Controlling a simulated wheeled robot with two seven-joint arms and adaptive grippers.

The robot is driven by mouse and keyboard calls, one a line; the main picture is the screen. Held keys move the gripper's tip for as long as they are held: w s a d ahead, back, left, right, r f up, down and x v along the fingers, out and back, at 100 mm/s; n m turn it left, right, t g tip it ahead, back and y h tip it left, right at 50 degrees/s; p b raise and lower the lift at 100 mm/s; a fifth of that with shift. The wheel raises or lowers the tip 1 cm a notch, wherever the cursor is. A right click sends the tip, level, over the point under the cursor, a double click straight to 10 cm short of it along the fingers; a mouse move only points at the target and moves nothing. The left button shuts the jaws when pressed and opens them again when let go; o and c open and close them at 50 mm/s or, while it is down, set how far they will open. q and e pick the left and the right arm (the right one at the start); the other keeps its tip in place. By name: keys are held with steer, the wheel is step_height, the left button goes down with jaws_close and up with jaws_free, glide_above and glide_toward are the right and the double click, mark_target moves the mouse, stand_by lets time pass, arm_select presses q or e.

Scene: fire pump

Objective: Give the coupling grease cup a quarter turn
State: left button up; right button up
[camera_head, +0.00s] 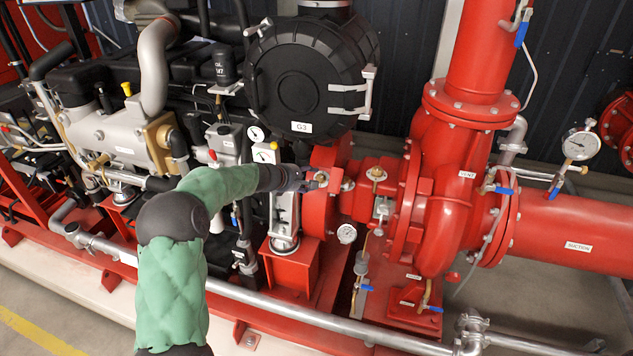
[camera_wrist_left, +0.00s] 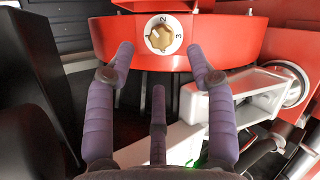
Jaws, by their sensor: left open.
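The coupling grease cup shows in the left wrist view as a brass hex knob (camera_wrist_left: 159,38) on a white dial marked 1, 2 and 3. It sits on the face of the red coupling guard (camera_wrist_left: 225,42). My left gripper (camera_wrist_left: 160,62) has purple fingers spread open. Two upper fingertips lie left and right of the dial in the picture, and a third finger is below; nothing is between them, and I see no contact with the knob. In the head view my left gripper (camera_head: 307,181) is at the red guard (camera_head: 320,212), partly hiding the cup. My right gripper is out of view.
A black round housing (camera_head: 298,85) labelled G3 hangs above the gripper. The engine (camera_head: 115,135) is to the left. A silver pipe (camera_head: 270,302) runs along the front.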

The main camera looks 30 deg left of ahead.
mark_target(320, 178)
arm_select(q)
steer(key=b+x, duration=0.1)
steer(key=x, duration=0.6)
steer(key=shift+w, duration=0.15)
jaws_close()
